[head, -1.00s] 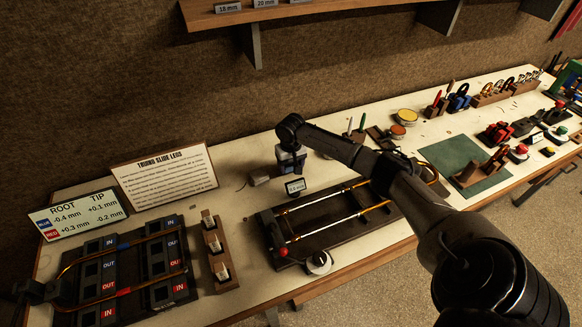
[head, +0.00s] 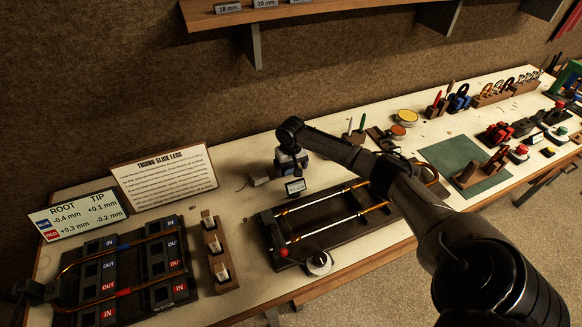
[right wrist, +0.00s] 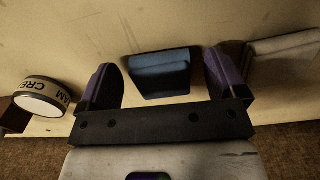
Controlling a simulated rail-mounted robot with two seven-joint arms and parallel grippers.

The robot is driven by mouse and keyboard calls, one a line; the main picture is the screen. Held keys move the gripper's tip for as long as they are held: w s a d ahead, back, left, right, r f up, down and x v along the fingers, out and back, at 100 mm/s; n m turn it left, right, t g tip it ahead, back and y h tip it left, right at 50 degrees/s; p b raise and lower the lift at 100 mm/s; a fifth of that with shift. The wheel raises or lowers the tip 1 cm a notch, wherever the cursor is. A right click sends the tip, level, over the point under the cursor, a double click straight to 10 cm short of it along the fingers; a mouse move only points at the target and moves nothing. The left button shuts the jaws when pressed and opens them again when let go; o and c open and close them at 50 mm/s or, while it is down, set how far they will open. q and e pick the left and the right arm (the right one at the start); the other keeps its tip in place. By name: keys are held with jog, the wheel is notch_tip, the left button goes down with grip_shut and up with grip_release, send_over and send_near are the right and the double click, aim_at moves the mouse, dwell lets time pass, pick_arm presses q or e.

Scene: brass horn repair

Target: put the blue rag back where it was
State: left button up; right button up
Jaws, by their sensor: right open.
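The blue rag (right wrist: 160,73) shows in the right wrist view as a folded blue pad on the cream bench top. It lies between the two purple fingers of my right gripper (right wrist: 163,78). The fingers are open, with a visible gap on each side of the rag. In the head view my right gripper (head: 291,163) points down over the bench behind the slide fixture, and I cannot make out the rag clearly there. My left gripper cannot be made out.
A tin marked CREAM (right wrist: 40,97) and a pale block-like thing (right wrist: 284,58) flank the gripper. A wooden block (head: 217,250) and a labelled board (head: 125,270) lie left.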

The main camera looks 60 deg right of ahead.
aim_at(291, 168)
notch_tip(291, 168, up, 12)
jog(key=p, duration=0.1)
jog(key=shift+r+p, duration=0.15)
jog(key=shift+p, duration=0.25)
dwell(0.5)
